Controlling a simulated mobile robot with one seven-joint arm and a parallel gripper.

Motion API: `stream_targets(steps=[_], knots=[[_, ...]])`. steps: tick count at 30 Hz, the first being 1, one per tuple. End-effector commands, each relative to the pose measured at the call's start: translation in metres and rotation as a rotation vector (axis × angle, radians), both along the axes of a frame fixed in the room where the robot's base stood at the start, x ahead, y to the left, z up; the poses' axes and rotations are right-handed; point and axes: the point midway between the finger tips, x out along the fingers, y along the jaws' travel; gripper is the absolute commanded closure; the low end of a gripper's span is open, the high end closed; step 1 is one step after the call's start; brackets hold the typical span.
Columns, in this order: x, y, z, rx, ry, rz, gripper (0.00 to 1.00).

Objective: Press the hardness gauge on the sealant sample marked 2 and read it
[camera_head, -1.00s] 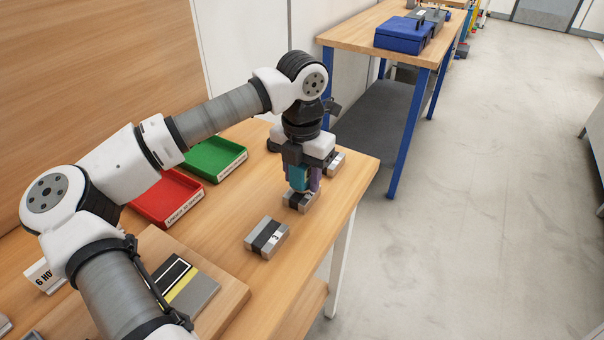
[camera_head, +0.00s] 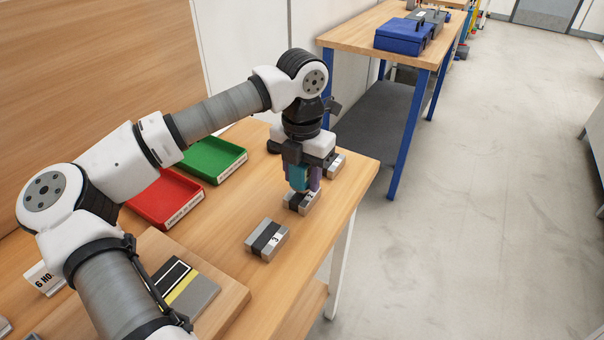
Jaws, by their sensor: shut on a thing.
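My gripper (camera_head: 304,177) points down, shut on a teal block-like thing (camera_head: 297,179), which looks like the hardness gauge. A purple part shows beside it. Its lower end is at the top of the middle sealant sample (camera_head: 303,207), a grey block with a dark band. I cannot tell whether they are pressed together. That sample's label is partly hidden and I cannot read its number. The gauge's reading is not visible. A sample marked 3 (camera_head: 267,240) lies nearer. Another sample (camera_head: 337,165) lies farther back, partly behind my gripper; its mark is too small to read.
A red tray (camera_head: 166,202) and a green tray (camera_head: 213,164) stand left of the samples. A board (camera_head: 222,285) with a grey, yellow and black plate (camera_head: 186,288) is in front. The table's right edge runs close beside the samples.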

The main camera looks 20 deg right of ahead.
Motion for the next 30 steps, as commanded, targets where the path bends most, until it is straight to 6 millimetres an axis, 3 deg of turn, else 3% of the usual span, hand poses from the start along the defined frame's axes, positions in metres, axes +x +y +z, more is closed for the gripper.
stream_targets(steps=[19,30], knots=[[0.001,0.0,0.057,-0.001,-0.005,0.001,0.73],[0.001,0.0,0.062,-0.002,-0.004,0.001,0.73]])
